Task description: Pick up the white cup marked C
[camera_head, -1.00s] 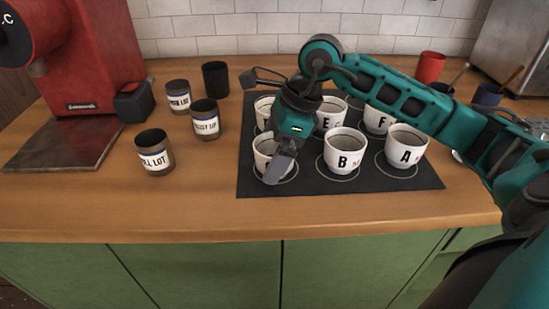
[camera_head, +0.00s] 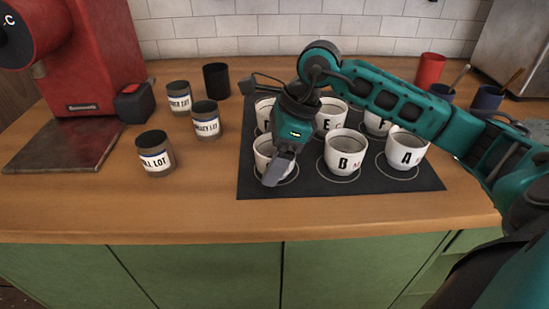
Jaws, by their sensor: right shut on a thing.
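A white cup (camera_head: 262,148) stands at the front left of the dark mat (camera_head: 330,186). My right gripper (camera_head: 277,171) comes down over this cup from above and is shut on its wall. A finger covers the front of the cup, so its letter cannot be read. The cup seems to be on its ring on the mat. White cup B (camera_head: 340,163) and white cup A (camera_head: 402,158) stand upright to its right. My left gripper is not in view.
Behind stand white cup E (camera_head: 324,120), white cup F (camera_head: 373,125) and a partly hidden white cup (camera_head: 262,104). Several labelled dark jars (camera_head: 154,161) stand at left beside the red machine (camera_head: 95,60). The counter front is clear.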

